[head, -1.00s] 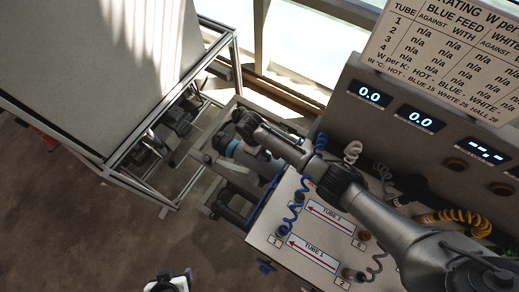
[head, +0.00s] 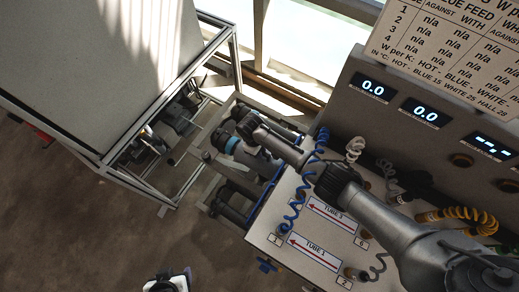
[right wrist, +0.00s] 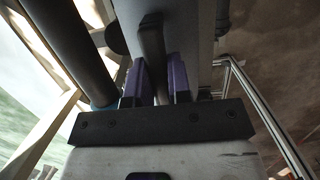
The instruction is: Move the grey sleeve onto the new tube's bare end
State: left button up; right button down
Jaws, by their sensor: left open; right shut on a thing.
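My right arm reaches in from the right over the bench, and its hand sits among the dark tubes by the bench's far left end. In the right wrist view my right gripper (right wrist: 155,84) has purple fingers shut on a dark flat tab (right wrist: 151,40). The tab stands against a grey body (right wrist: 190,40), which seems to be the grey sleeve. A dark tube (right wrist: 70,45) with a blue band runs beside it on the left. A blue band (head: 232,145) also shows in the head view. The tube's bare end cannot be made out. My left gripper (head: 168,282) is open and empty at the bottom edge, apart from everything.
The white bench panel (head: 284,244) carries tube labels and coiled blue, white and yellow leads. Lit displays (head: 373,88) stand behind it. A metal-framed table (head: 100,70) stands at the left, close to the tubes. Open floor (head: 70,220) lies at lower left.

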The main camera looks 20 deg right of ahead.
jog(key=shift+b+x, duration=0.55)
jog(key=shift+x, duration=0.35)
jog(key=shift+w+a, duration=0.15)
jog(key=c, duration=1)
grip_release()
jog(key=p+v, duration=0.6)
jog(key=shift+s+d+r+p, duration=0.25)
jog(key=shift+p, duration=0.05)
jog(key=shift+r+p, duration=0.35)
jog(key=shift+f, duration=0.1)
